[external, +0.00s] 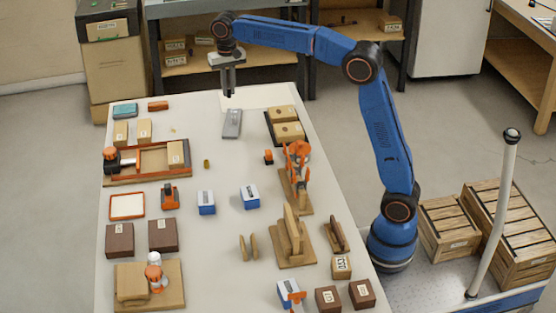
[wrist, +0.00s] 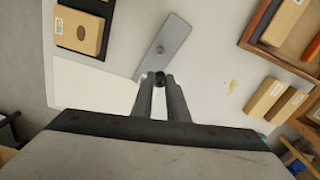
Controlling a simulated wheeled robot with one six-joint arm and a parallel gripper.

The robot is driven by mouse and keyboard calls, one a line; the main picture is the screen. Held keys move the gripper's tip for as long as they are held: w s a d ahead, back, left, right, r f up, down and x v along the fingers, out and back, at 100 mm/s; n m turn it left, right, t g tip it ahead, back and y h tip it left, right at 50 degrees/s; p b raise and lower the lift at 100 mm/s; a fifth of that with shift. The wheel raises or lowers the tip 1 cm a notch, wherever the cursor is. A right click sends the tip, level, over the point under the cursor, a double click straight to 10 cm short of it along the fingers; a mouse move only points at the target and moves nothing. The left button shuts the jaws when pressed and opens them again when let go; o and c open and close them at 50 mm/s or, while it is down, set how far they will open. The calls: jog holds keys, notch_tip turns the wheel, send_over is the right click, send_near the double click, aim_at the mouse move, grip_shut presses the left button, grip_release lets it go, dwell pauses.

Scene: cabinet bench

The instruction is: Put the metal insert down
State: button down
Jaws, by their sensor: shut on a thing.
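My gripper (external: 228,95) hangs pointing down near the far end of the white table. In the wrist view its fingers (wrist: 160,80) are shut on a small dark round piece (wrist: 160,77), which looks like the metal insert. Its lower part is hard to see. A flat grey metal plate (external: 232,123) with a dark round spot in its middle lies just in front of the gripper. The plate also shows in the wrist view (wrist: 172,38), partly behind the fingertips. I cannot tell how far above the table the insert is.
A pale flat sheet (external: 262,93) lies beside the gripper at the far end. A dark tray (external: 270,123) with tan blocks is to the right of the plate. A wooden tray (external: 120,181) with a clamp is to the left. The table around the plate is mostly clear.

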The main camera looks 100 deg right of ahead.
aim_at(230, 97)
jog(key=f, duration=0.4)
jog(key=shift+s+d+f, duration=0.1)
jog(key=shift+d+f, duration=0.1)
jog(key=shift+f, duration=2.75)
jog(key=shift+f, duration=0.1)
jog(key=c, duration=1.7)
grip_release()
notch_tip(230, 97, up, 12)
jog(key=shift+r, duration=0.15)
